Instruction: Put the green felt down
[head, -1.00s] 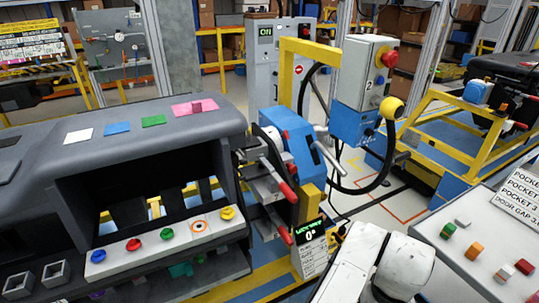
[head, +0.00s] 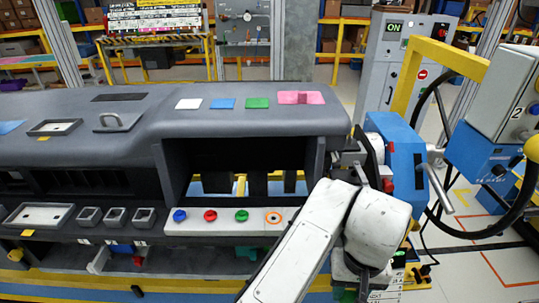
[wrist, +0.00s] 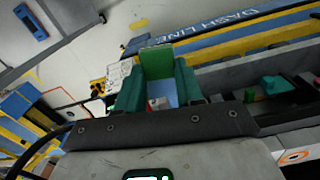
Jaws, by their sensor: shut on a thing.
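My gripper (wrist: 158,88) shows in the wrist view, with its two teal fingers closed around a green block, the green felt (wrist: 157,62). The felt's upper end sticks out between the fingertips. In the head view my white arm reaches to the right end of the grey dashboard (head: 110,135), and its bent joint covers much of the gripper there.
Coloured buttons (head: 210,216) line the ledge below the dashboard's open recess. A blue machine (head: 400,160) with red-tipped levers stands close to the right of my arm. A yellow post and a thick black cable are beyond it. The dashboard top around the patches is mostly clear.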

